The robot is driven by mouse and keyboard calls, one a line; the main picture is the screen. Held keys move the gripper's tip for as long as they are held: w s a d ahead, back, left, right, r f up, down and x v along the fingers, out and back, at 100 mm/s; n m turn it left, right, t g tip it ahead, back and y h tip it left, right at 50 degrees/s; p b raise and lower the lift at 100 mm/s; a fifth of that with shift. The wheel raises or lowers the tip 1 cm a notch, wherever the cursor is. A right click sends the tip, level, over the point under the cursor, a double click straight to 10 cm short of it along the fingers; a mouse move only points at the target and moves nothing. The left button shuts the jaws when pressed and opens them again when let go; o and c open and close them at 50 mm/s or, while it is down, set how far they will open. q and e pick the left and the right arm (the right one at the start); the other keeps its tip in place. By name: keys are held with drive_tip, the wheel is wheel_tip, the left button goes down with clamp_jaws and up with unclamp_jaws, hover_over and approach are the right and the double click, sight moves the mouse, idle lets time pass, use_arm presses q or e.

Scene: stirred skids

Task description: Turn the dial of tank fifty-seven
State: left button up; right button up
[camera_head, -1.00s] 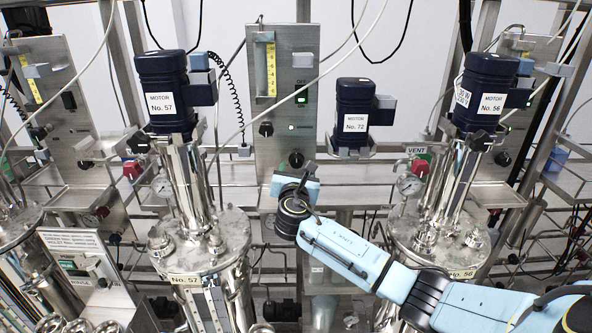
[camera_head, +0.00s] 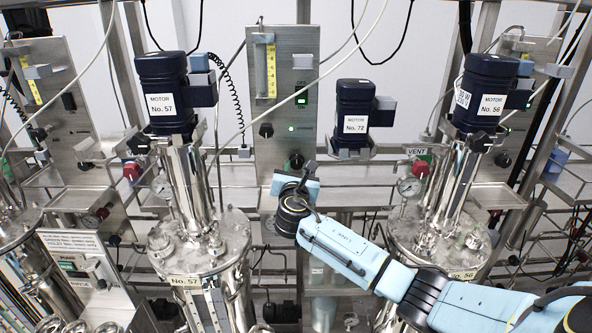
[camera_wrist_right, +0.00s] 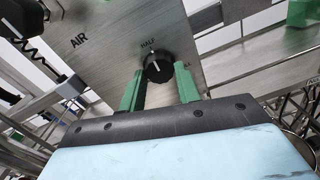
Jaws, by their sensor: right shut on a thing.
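Tank fifty-seven (camera_head: 205,282) stands left of centre, its label on the front. Its dark blue motor (camera_head: 162,95), marked No. 57, sits above it. A steel panel (camera_head: 283,85) stands to the right of that motor. A black round dial (camera_head: 296,160) sits low on the panel. In the right wrist view, the dial (camera_wrist_right: 158,68) carries a white pointer line, with the word HALF above it. My right gripper (camera_wrist_right: 159,84) has its green fingers on either side of the dial and is shut on it. In the head view my right gripper (camera_head: 298,176) is partly hidden by its own wrist. My left gripper is out of view.
A second black knob (camera_head: 265,130) and a lit green switch (camera_head: 302,98) sit higher on the panel. Motor No. 72 (camera_head: 352,110) is to the right of the panel. Tank 56 (camera_head: 440,240) stands behind my right arm. Pipes and shelves crowd the surroundings.

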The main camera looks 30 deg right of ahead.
drive_tip(key=shift+m, duration=0.4)
drive_tip(key=m, duration=0.4)
drive_tip(key=shift+m, duration=0.4)
drive_tip(key=m+b, duration=0.1)
drive_tip(key=m, duration=0.4)
drive_tip(key=m+b, duration=0.2)
drive_tip(key=m, duration=0.4)
drive_tip(key=shift+y, duration=0.4)
drive_tip(key=m+b, duration=0.1)
drive_tip(key=m, duration=0.5)
drive_tip(key=shift+r+y+b, duration=0.15)
drive_tip(key=shift+y+b, duration=0.15)
drive_tip(key=shift+b, duration=0.05)
drive_tip(key=shift+m, duration=0.3)
drive_tip(key=o, duration=1)
drive_tip(key=shift+c, duration=0.2)
drive_tip(key=shift+s, duration=0.15)
